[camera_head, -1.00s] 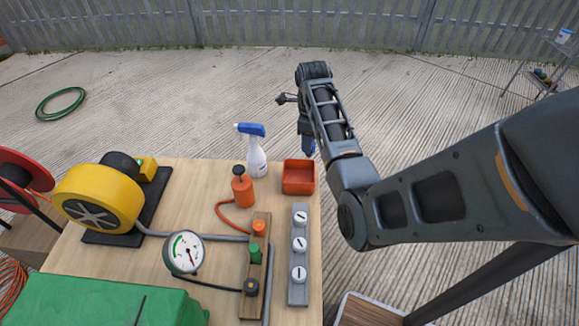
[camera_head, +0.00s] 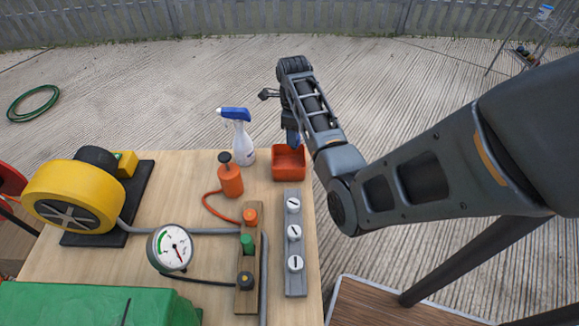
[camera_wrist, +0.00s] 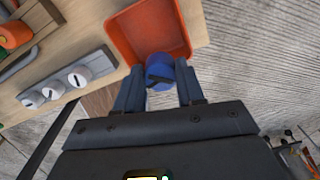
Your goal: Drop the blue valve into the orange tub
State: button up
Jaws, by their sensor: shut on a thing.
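The orange tub (camera_head: 289,165) stands at the far right corner of the wooden table. It also shows in the wrist view (camera_wrist: 125,42), open side up, and I see nothing in the visible part of it. My gripper (camera_wrist: 160,85) is shut on the blue valve (camera_wrist: 160,68). The valve is at the tub's near edge in the wrist view and overlaps its rim there. In the head view my gripper (camera_head: 292,138) is just above the back of the tub, largely hidden by my arm. I cannot tell whether the valve touches the tub.
A white spray bottle with blue head (camera_head: 239,135) and an orange pump (camera_head: 230,178) stand left of the tub. A grey rail with white knobs (camera_head: 294,240) lies in front. A gauge (camera_head: 173,248) and yellow blower (camera_head: 75,195) are further left.

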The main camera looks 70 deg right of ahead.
jog(key=o, duration=1.1)
notch_tip(320, 180, up, 8)
jog(key=shift+a+f, duration=0.1)
dwell(0.3)
